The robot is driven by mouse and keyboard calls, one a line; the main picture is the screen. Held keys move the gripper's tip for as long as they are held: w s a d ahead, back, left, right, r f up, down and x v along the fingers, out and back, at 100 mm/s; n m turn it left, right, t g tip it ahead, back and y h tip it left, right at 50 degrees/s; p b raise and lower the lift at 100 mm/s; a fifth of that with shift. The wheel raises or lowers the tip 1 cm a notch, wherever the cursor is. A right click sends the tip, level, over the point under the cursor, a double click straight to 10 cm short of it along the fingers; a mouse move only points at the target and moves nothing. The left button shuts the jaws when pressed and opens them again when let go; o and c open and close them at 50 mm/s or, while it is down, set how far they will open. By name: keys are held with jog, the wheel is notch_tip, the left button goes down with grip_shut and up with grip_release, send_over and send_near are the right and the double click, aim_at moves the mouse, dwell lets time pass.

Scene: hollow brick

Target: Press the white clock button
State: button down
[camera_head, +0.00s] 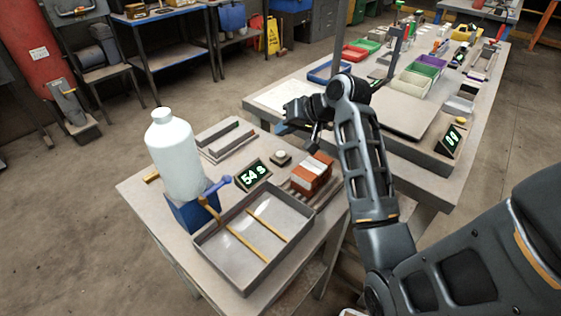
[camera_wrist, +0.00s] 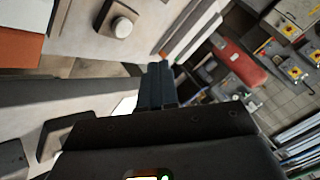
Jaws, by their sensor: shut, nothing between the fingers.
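The white clock button (camera_head: 280,154) is a round white knob on a small dark square base on the near bench. It stands just right of and behind the clock (camera_head: 254,174), which shows "54 s" in green. In the wrist view the white button (camera_wrist: 122,27) is at the upper left, up and left of the fingertips and apart from them. My gripper (camera_head: 314,143) is above the bench's back right part, right of the button; its fingers are small and partly hidden by the arm. In the wrist view my gripper (camera_wrist: 159,68) has its fingers together, with nothing between them.
A red and white brick (camera_head: 312,174) lies right of the clock. A grey tray (camera_head: 240,276) with thin sticks is in front. A white bottle (camera_head: 175,155) stands on a blue block (camera_head: 190,212) at left. Grey bars (camera_head: 222,138) lie behind. Another bench (camera_head: 430,165) is at right.

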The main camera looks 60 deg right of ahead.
aim_at(284, 154)
jog(key=shift+f+b, duration=1.05)
jog(key=shift+f, duration=1.15)
jog(key=shift+f, duration=0.1)
jog(key=shift+f, duration=0.3)
